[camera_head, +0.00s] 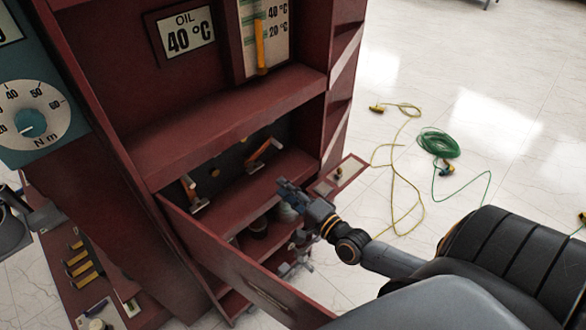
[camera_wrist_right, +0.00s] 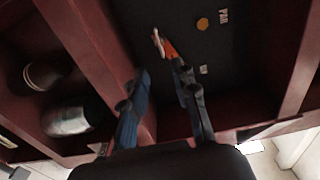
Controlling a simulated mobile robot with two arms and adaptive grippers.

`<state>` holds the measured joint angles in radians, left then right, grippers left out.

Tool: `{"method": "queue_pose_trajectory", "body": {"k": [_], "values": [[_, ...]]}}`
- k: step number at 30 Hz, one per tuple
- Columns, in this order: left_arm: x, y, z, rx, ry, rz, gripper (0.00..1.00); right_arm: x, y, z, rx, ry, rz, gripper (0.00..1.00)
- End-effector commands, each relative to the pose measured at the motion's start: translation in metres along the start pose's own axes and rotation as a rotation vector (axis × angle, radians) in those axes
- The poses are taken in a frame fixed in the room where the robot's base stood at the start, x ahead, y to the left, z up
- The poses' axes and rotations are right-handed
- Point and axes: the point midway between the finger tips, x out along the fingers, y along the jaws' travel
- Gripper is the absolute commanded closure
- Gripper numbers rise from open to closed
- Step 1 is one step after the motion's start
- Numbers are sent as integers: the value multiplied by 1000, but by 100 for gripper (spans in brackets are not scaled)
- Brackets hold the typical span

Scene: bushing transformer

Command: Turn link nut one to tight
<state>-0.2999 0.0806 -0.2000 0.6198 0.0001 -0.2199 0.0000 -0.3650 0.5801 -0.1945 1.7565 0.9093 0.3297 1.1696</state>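Two orange-handled links sit inside the open middle compartment of the red cabinet, a left one (camera_head: 188,187) and a right one (camera_head: 264,151). I cannot make out which nut is link nut one. My right gripper (camera_head: 283,184) is at the compartment's front right, below the right link and apart from it. In the right wrist view its two dark fingers (camera_wrist_right: 160,70) are spread and empty. An orange handle (camera_wrist_right: 169,49) with a pale metal end shows just beyond the fingertips. Dark parts at the left edge may be my left arm; its fingertips are not clear.
An open red door (camera_head: 235,262) slants below the compartment. Jars stand on the lower shelf, one pale (camera_wrist_right: 70,118). A dial panel (camera_head: 32,115) is at left. A green cable coil (camera_head: 438,143) and a yellow cable (camera_head: 391,168) lie on the floor at right.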

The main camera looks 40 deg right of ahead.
Motion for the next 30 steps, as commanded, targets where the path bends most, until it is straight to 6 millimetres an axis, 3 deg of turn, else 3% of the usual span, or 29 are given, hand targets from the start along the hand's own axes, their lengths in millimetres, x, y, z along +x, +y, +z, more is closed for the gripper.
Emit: {"method": "queue_pose_trajectory", "body": {"k": [3, 7, 25, 28, 30], "values": [[0, 0, 0, 0, 0, 0, 83, -18, 0, 0, -1, -1, 2, 72], [0, 0, 0, 0, 0, 1, 83, -27, 0, 0, -1, -1, 2, 72], [0, 1, 0, 0, 0, 1, 83, -29, 1, 0, -3, 0, 3, 72], [-2, 1, -1, 0, 0, 1, 83, -31, 16, -3, -52, 6, 38, 72], [-5, 1, -1, 0, 0, 1, 83, -35, 43, -7, -135, 12, 100, 72]]}}
